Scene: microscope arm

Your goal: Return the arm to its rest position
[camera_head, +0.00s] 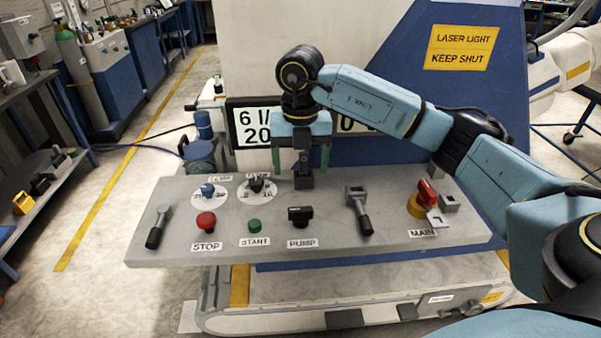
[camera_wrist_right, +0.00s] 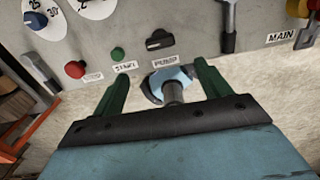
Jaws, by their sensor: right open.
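My right arm comes in from the right in the head view, its blue links (camera_head: 374,102) bent at a black joint. It reaches over the grey control panel (camera_head: 395,250). My right gripper (camera_head: 301,160) hangs above the panel's back part, its two green fingers apart. A dark upright part shows between the fingers; I cannot tell whether they touch it. In the right wrist view the open gripper (camera_wrist_right: 161,80) has a grey shaft with a light-blue rounded end between its fingers, which I cannot identify. My left gripper is not in view.
The panel carries a red STOP button (camera_head: 206,221), a green START button (camera_head: 254,225), a black PUMP knob (camera_head: 300,215), levers (camera_head: 358,210) and a red MAIN switch (camera_head: 427,192). Floor at left (camera_head: 120,190) is clear.

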